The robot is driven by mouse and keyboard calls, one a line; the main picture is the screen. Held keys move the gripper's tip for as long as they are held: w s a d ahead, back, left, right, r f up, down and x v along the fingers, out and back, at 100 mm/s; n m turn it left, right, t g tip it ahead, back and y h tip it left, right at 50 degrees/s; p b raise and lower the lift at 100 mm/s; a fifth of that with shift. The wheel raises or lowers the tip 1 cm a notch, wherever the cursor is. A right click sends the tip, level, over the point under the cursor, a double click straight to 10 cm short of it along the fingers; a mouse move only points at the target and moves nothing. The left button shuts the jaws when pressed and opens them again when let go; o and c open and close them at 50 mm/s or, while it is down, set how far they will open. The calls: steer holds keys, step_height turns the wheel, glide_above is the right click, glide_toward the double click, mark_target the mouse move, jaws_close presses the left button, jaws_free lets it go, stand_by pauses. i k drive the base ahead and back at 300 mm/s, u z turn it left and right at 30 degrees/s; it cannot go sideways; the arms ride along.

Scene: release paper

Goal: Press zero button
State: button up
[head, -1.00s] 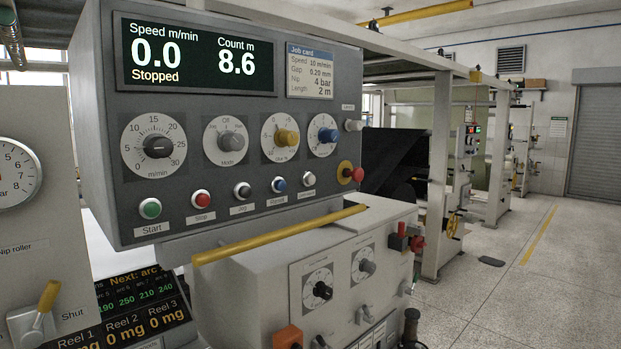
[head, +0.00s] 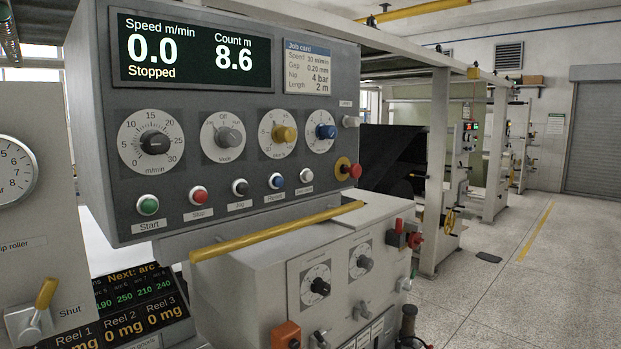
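The grey control panel (head: 195,90) fills the upper left of the head view. Its display (head: 195,48) reads Speed 0.0 m/min, Count 8.6 m, Stopped. A row of push buttons runs along its lower edge: green Start (head: 148,205), red Stop (head: 198,195), black Jog (head: 240,187), blue (head: 276,181) and white (head: 306,175). The labels under the blue and white buttons are too blurred to read surely, so I cannot tell by label which is the zero button. My gripper is not in view.
A red knob on a yellow disc (head: 347,170) and a grey knob (head: 350,121) stick out at the panel's right. A yellow bar (head: 277,231) runs below the panel. A lower cabinet (head: 250,285) carries dials and levers. Open floor (head: 500,290) lies to the right.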

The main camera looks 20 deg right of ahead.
mark_target(308, 176)
steer(key=u, duration=0.5)
steer(key=k, duration=0.6)
steer(key=u, duration=0.7)
steer(key=i, duration=1.2)
steer(key=z, duration=0.5)
